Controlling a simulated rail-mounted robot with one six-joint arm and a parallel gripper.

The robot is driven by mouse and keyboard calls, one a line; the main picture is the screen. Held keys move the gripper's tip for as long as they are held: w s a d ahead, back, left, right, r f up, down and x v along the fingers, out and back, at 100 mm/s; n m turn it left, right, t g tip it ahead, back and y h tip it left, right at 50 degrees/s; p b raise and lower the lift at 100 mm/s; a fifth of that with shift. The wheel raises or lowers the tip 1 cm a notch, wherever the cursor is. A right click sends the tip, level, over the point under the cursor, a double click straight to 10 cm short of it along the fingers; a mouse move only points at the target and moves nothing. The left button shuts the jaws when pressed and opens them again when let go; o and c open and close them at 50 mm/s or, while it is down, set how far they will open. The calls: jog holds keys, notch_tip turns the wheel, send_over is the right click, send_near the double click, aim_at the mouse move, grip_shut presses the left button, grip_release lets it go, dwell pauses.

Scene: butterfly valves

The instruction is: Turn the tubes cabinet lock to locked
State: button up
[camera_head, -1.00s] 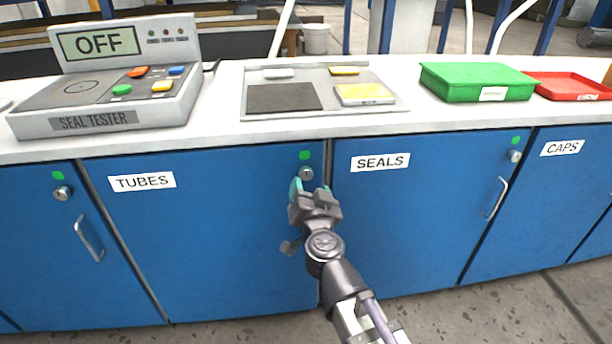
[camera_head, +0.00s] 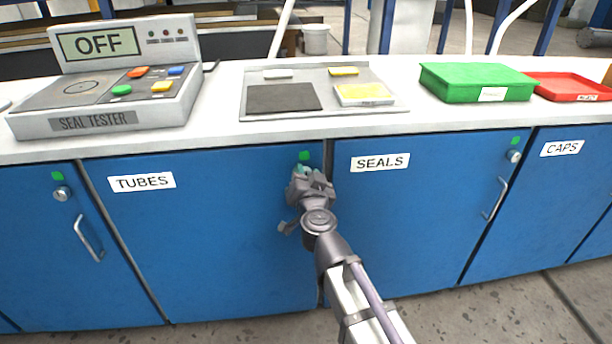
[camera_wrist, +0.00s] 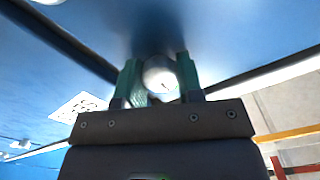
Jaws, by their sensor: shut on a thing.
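The blue cabinet door labelled TUBES (camera_head: 200,235) is closed. My gripper (camera_head: 303,172) is at the door's upper right corner, just below a green indicator (camera_head: 304,155), and covers the lock in the head view. My gripper also shows in the wrist view (camera_wrist: 159,82), shut on the lock knob. The door's handle is hidden behind my gripper and arm.
The SEALS cabinet (camera_head: 410,230) is right of the arm, with its own lock (camera_head: 513,156) and handle (camera_head: 495,198). The white counter (camera_head: 220,135) overhangs just above, holding the seal tester (camera_head: 110,85), a grey tray (camera_head: 325,103) and a green box (camera_head: 478,80).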

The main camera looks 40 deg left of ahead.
jog(key=shift+m, duration=0.3)
jog(key=shift+c, duration=0.3)
jog(key=m, duration=0.3)
jog(key=shift+m, duration=0.3)
jog(key=m, duration=0.4)
jog(key=shift+m, duration=0.3)
jog(key=m, duration=0.9)
jog(key=o, duration=0.9)
